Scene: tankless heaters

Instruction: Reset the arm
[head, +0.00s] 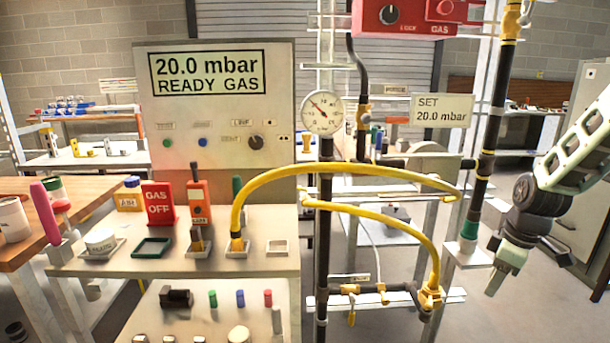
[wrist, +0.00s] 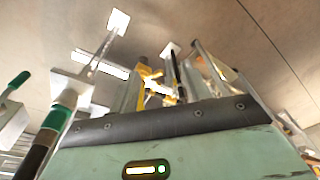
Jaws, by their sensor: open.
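My gripper (head: 496,282) hangs at the right of the head view, on the end of my pale arm. It points down, is open and seems empty, with its fingers seen nearly edge-on. It is to the right of a black vertical pipe (head: 483,165) with a green lower end (head: 469,229), and apart from it. In the wrist view a pale green body with a lit indicator, likely part of my gripper, fills the bottom. The fingertips cannot be made out there.
A gauge (head: 322,114) and a panel reading 20.0 mbar (head: 215,170) stand behind. A red gas box (head: 405,18) is at the top. Open floor lies below my gripper.

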